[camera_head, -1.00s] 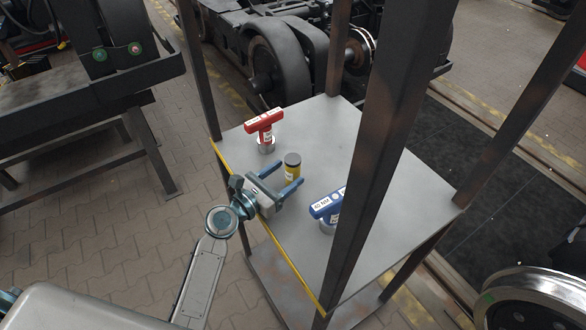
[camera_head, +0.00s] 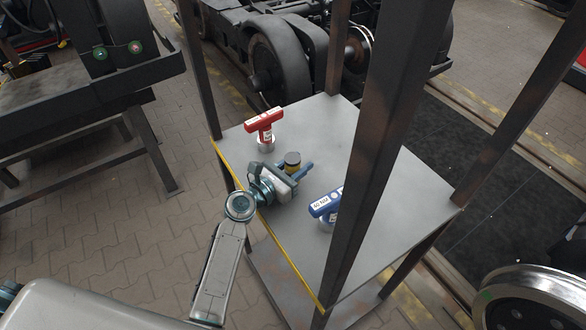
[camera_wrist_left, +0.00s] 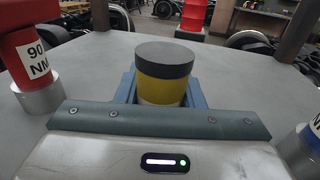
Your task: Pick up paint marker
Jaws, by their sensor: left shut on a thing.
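The paint marker, a short yellow cylinder with a dark grey cap, stands upright on the grey table. In the head view, its cap (camera_head: 292,158) shows above my left gripper (camera_head: 292,170). In the left wrist view, the marker (camera_wrist_left: 163,88) fills the middle, with the blue fingers (camera_wrist_left: 163,92) on both sides of it. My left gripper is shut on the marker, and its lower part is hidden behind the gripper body. My right gripper is in neither view.
A red T-handled tool (camera_head: 264,124) marked 90 NM in the left wrist view (camera_wrist_left: 30,62) stands to the left. A blue-handled tool (camera_head: 325,204) stands to the right. Dark posts (camera_head: 385,130) rise at the corners of the table (camera_head: 385,215). The table's far middle is clear.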

